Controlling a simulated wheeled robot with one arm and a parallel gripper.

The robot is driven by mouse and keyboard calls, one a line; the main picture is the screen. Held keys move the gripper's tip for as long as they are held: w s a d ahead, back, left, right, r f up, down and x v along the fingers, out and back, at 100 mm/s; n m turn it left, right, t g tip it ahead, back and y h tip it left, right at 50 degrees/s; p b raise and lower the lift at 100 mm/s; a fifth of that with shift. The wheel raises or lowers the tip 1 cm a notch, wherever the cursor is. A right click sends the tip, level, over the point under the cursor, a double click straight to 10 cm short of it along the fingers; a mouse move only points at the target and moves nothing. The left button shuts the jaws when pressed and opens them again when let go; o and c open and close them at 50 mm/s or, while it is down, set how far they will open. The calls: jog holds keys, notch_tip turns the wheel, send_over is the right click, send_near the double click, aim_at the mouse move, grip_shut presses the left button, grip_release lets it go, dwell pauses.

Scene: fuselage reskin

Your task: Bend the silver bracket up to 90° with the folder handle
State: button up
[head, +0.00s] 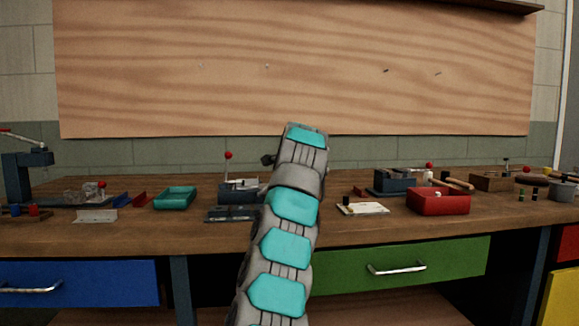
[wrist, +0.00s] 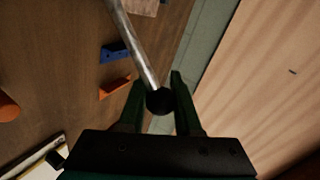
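A silver rod handle (wrist: 135,45) with a dark round knob (wrist: 160,101) runs in from the top of the wrist view. My gripper (wrist: 158,80) has one finger on each side of the knob, apparently touching it. In the head view my arm hides the gripper and this knob. A grey-blue bench machine (head: 240,190) with a red-knobbed lever stands just left of my arm, partly covered by it; it may be the folder. I cannot make out the silver bracket or its angle for certain. A bent silver plate (head: 96,216) lies at the left of the bench.
A teal tray (head: 175,198) is left of the machine. A red bin (head: 438,202), a white pad (head: 363,209) and another machine (head: 395,181) are to the right. Blue (wrist: 114,52) and orange (wrist: 115,87) pieces lie on the bench below the handle. The wooden panel (head: 300,70) rises behind.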

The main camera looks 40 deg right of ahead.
jog(key=o, duration=0.5)
jog(key=shift+d+f, duration=0.1)
jog(key=shift+c, duration=0.2)
jog(key=b+v, duration=0.1)
jog(key=v, duration=0.7)
jog(key=shift+b, duration=0.35)
